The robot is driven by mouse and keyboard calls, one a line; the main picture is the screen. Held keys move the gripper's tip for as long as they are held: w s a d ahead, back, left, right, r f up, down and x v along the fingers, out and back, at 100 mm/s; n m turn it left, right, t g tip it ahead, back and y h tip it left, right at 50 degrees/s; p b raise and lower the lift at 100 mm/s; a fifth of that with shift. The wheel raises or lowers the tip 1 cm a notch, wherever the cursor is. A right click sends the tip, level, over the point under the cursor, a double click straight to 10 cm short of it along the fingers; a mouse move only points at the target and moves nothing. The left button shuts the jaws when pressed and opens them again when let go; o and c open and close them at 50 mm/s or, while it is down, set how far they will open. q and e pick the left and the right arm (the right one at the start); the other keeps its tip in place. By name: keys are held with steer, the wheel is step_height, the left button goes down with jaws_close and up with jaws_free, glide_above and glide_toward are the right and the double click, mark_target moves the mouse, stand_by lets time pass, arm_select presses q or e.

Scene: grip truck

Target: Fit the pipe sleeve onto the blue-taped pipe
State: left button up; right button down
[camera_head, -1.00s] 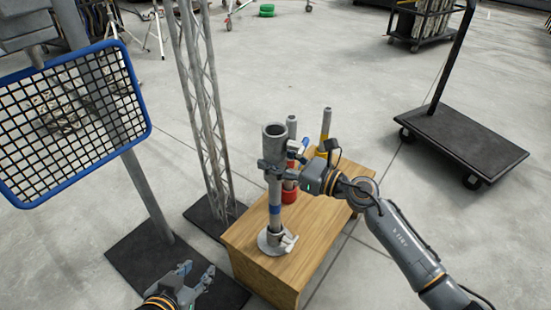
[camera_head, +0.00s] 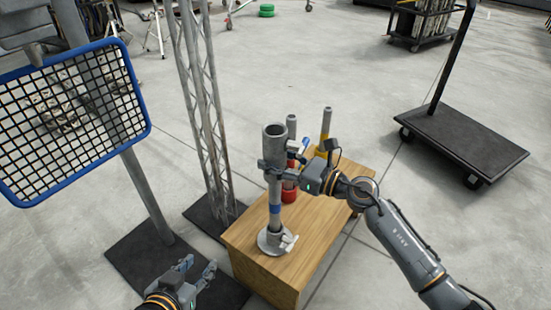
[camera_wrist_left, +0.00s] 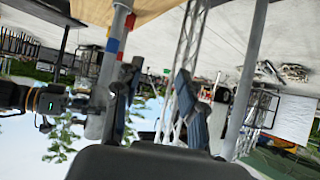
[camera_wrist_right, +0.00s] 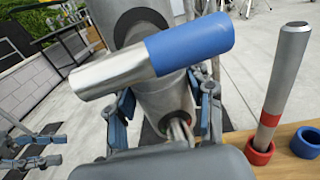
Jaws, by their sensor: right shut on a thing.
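The pipe sleeve (camera_head: 275,143), a wide grey tube with an open top, stands roughly upright above the table. My right gripper (camera_head: 272,168) is shut on it. In the right wrist view, the sleeve (camera_wrist_right: 160,98) fills the space between the fingers, and its blue-gripped side handle crosses in front. The blue-taped pipe (camera_head: 275,195) stands in a round base on the table, directly below the sleeve, its blue tape exposed. Its top is hidden; I cannot tell whether it is inside the sleeve. My left gripper (camera_head: 202,270) is open and empty, left of the table.
The wooden table (camera_head: 325,225) also carries a red-banded pipe (camera_head: 291,127) and a yellow-banded pipe (camera_head: 326,125) behind the sleeve. A truss tower (camera_head: 205,110) and a blue-framed mesh panel (camera_head: 148,115) stand to the left. A black cart (camera_head: 460,145) is at right.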

arm_select(q)
steer(key=shift+w+d+r+t+b, duration=0.15)
steer(key=shift+w+d+r+t, duration=0.05)
steer(key=shift+w+r+t, duration=0.25)
steer(key=shift+w+d+r+t+b, duration=0.15)
steer(key=shift+w+r+t, duration=0.2)
steer(key=shift+r, duration=0.2)
arm_select(e)
steer(key=shift+f, duration=0.15)
stand_by(0.6)
steer(key=shift+c, duration=2.2)
jaws_free()
steer(key=shift+f, duration=0.2)
steer(key=v, duration=1.2)
